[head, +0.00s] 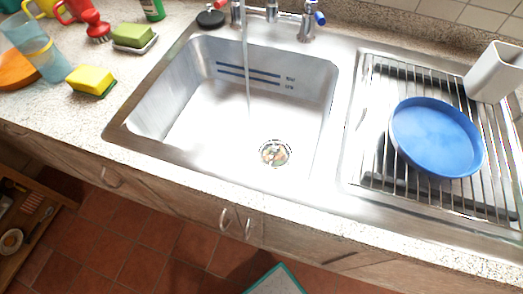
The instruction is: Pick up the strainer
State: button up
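The strainer (275,153) appears to be the small round piece at the drain, near the front of the steel sink (205,125). Its rim looks metallic. Bits of orange, green and dark colour show within it; what they are is too small to tell. It sits low in the basin, and nothing covers it. My gripper is not in view.
A thin water stream (246,75) falls from the faucet (272,12) into the sink. A blue plate (437,137) rests on the drying rack (375,165) at right.

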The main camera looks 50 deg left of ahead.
aim_at(273, 155)
jog(key=u, duration=1.65)
jog(key=k, duration=0.5)
jog(key=u, duration=1.6)
jog(key=i, duration=1.4)
jog(key=z, duration=2.7)
